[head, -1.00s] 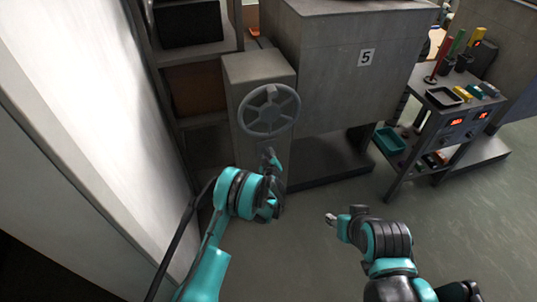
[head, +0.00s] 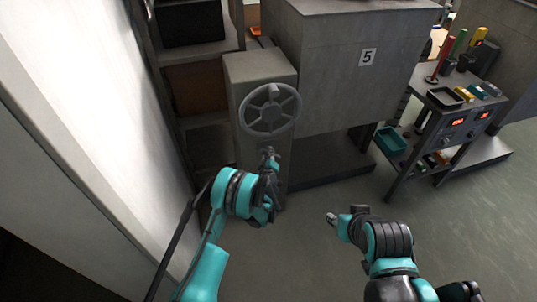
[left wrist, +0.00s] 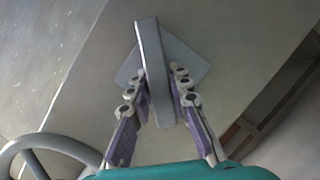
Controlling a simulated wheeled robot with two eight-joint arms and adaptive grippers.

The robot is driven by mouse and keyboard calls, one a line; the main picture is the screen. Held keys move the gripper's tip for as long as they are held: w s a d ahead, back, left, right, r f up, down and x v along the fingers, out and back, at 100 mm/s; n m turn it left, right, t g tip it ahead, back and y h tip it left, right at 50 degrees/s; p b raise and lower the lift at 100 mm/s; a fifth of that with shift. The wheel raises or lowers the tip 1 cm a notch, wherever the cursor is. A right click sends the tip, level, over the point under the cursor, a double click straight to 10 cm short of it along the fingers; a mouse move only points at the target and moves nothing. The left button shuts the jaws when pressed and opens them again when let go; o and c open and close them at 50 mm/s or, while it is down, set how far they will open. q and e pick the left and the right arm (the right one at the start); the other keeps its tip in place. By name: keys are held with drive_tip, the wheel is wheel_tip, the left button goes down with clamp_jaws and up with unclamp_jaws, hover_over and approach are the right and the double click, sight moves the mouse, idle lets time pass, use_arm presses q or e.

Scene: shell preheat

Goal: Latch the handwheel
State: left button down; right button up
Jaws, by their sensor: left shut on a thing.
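The grey spoked handwheel (head: 270,128) is on the front of a grey pedestal. Its rim (left wrist: 30,142) also shows at the lower left of the left wrist view. Below the wheel, a flat grey latch bar (left wrist: 150,45) crosses a square plate (left wrist: 192,62) on the pedestal face. My left gripper (head: 268,153) is at the latch, below the wheel and apart from it. In the left wrist view its fingers (left wrist: 159,75) are shut on the bar from both sides. My right gripper (head: 331,219) is over the floor, away from the pedestal; its jaw opening is too small to judge.
A large grey cabinet marked 5 (head: 345,85) stands right of the pedestal. A shelf unit (head: 207,118) and a pale wall panel (head: 95,110) stand to the left. A cart (head: 440,125) with trays is at the right. The floor (head: 400,215) between is clear.

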use_arm(q)
drive_tip(key=c, duration=1.4)
unclamp_jaws()
drive_tip(key=m+y, duration=0.1)
drive_tip(key=m, duration=0.1)
drive_tip(key=m+g+y, duration=0.1)
drive_tip(key=m, duration=0.1)
drive_tip(key=shift+w+d+r, duration=0.1)
drive_tip(key=shift+d+r, duration=0.1)
drive_tip(key=shift+d, duration=0.15)
drive_tip(key=shift+r+m+g+y, duration=0.1)
drive_tip(key=shift+m+g+y, duration=0.3)
drive_tip(key=shift+m, duration=0.2)
drive_tip(key=p+v, duration=0.3)
drive_tip(key=v, duration=0.5)
drive_tip(key=s+a+r+g, duration=0.1)
drive_tip(key=s+a+r, duration=0.2)
drive_tip(key=r, duration=0.4)
drive_tip(key=s+a+r+m+g+p, duration=0.1)
drive_tip(key=s+a+r, duration=0.2)
drive_tip(key=a+r, duration=0.2)
drive_tip(key=s+a+r+g, duration=0.1)
drive_tip(key=a+r, duration=0.3)
drive_tip(key=r, duration=0.7)
drive_tip(key=shift+s+m, duration=0.3)
drive_tip(key=shift+s, duration=0.6)
